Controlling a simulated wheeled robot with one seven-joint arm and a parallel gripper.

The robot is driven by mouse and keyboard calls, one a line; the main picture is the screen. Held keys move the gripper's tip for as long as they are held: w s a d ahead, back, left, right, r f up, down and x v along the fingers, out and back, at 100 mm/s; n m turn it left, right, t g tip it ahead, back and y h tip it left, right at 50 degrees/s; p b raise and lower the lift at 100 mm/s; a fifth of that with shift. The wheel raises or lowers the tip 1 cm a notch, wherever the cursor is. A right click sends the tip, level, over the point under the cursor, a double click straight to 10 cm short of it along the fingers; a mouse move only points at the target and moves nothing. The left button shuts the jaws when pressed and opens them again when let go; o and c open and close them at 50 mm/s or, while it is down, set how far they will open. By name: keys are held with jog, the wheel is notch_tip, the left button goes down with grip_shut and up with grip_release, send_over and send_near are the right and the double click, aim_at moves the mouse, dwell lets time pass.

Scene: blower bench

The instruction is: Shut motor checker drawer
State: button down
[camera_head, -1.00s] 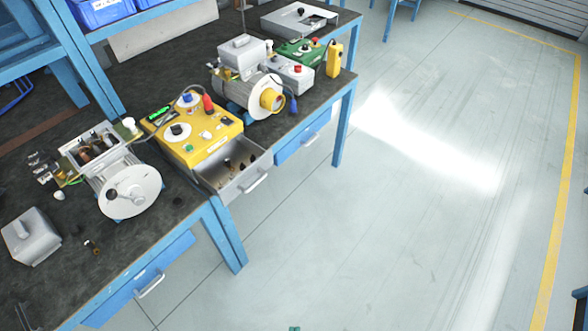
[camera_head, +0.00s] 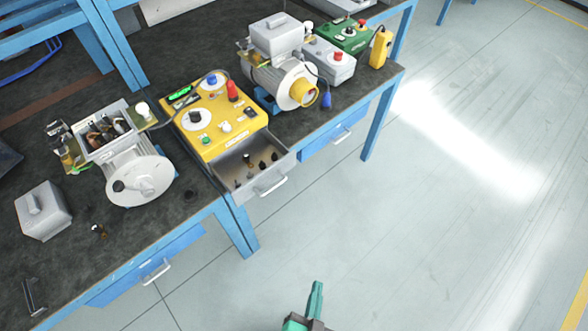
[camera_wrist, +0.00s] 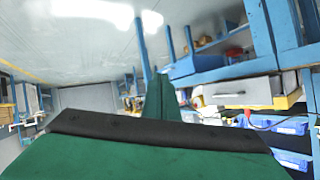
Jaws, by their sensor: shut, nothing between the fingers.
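The yellow motor checker (camera_head: 215,118) sits on the dark bench top. Its grey drawer (camera_head: 245,172) is pulled out at the front, with several small dark parts inside and a pale bar handle (camera_head: 273,186) on its front. My gripper (camera_head: 317,287), green, is shut and empty in front of the bench, over the floor, below and right of the drawer and apart from it. In the wrist view the green gripper (camera_wrist: 161,85) fills the lower middle, and a grey drawer front with a pale handle (camera_wrist: 230,95) shows to its right.
A motor with a white disc (camera_head: 140,180) stands left of the checker, and a motor with a yellow end (camera_head: 285,80) stands right. Blue bench drawers (camera_head: 165,265) sit under the top. The floor (camera_head: 420,210) ahead of the bench is clear.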

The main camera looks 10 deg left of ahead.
jog(key=w+f+m+g+y, duration=0.2)
jog(key=w+f+m, duration=0.1)
jog(key=w+f, duration=0.35)
jog(key=y, duration=1.3)
send_near(285, 166)
jog(key=x, duration=0.6)
jog(key=shift+a+f, duration=0.1)
jog(key=shift+a, duration=0.15)
jog(key=shift+w, duration=0.1)
